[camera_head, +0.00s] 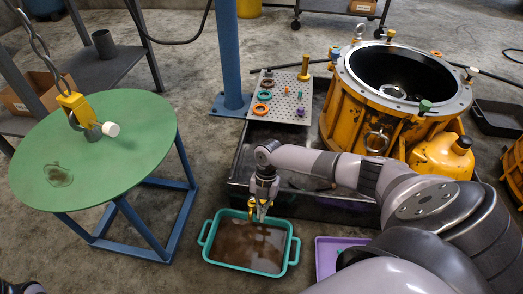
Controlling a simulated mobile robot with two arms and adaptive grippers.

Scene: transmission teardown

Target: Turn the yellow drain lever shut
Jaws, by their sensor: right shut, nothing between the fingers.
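My right gripper (260,216) points down over the back edge of the teal drain tray (247,270). Its fingers are shut with nothing between them. A small yellow part (251,207) shows right beside the fingers; it looks like the drain lever, but it is partly hidden. I cannot tell its angle or whether the fingers touch it. Dark brown fluid lies in the tray. The yellow transmission housing (339,112) stands behind my right arm, which hides part of its lower side. My left gripper is not in view.
A green round table (110,160) stands left, with a yellow hoist hook (76,107) above it. A perforated parts tray (286,108) holds several rings and pegs. A purple tray (326,256) is right of the teal tray. A blue post (230,55) rises behind.

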